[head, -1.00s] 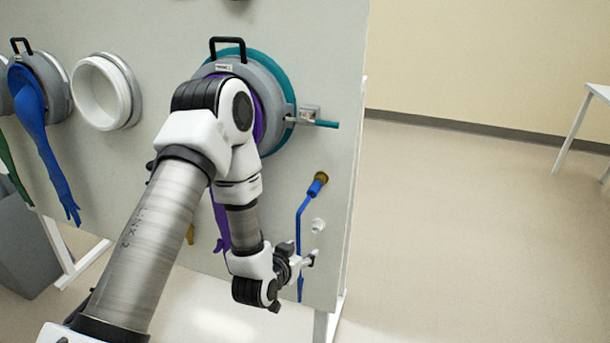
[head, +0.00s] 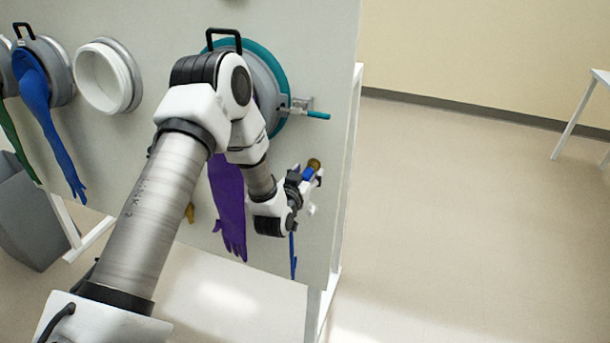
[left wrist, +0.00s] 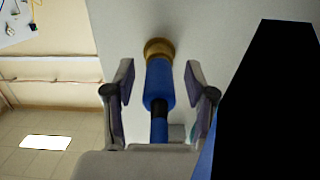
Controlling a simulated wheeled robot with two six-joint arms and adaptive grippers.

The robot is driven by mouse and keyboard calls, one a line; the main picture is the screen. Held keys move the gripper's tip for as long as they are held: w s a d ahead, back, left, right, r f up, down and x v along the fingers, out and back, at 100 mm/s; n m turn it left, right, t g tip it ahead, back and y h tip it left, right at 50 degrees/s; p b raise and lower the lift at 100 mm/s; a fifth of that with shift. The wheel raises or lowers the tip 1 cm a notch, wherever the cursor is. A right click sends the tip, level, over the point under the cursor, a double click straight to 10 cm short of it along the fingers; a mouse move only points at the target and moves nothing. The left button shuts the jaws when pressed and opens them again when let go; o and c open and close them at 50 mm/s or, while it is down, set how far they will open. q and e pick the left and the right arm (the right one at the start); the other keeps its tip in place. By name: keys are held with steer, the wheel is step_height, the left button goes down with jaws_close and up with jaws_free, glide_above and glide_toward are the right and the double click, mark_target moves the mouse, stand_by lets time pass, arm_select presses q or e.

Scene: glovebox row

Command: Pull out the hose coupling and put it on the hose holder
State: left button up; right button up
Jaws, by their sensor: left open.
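The hose coupling (head: 308,174) is a blue sleeve with a brass end, on the grey panel near its right edge. My left gripper (head: 305,179) is at it. In the left wrist view the coupling (left wrist: 159,85) stands between the two open fingers of my left gripper (left wrist: 160,82), with a gap on each side. Its brass end meets the panel, and a dark neck and blue hose (head: 293,255) run from the sleeve. A small white peg (head: 311,209) on the panel just below may be the hose holder; my gripper partly hides it. My right gripper is not in view.
A grey port with a teal ring (head: 281,80) and a latch handle (head: 317,115) sits above the coupling. A purple glove (head: 229,205) hangs left of my wrist. A white port (head: 103,77) and a blue glove (head: 48,125) are farther left. Open floor lies right.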

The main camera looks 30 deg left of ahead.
arm_select(q)
jaws_close()
steer(key=shift+s+d, duration=0.1)
steer(key=shift+s, duration=0.1)
steer(key=shift+s+d+r, duration=0.15)
steer(key=shift+s, duration=0.5)
steer(key=shift+p+v, duration=0.3)
steer(key=shift+v, duration=0.55)
steer(key=shift+v, duration=2.4)
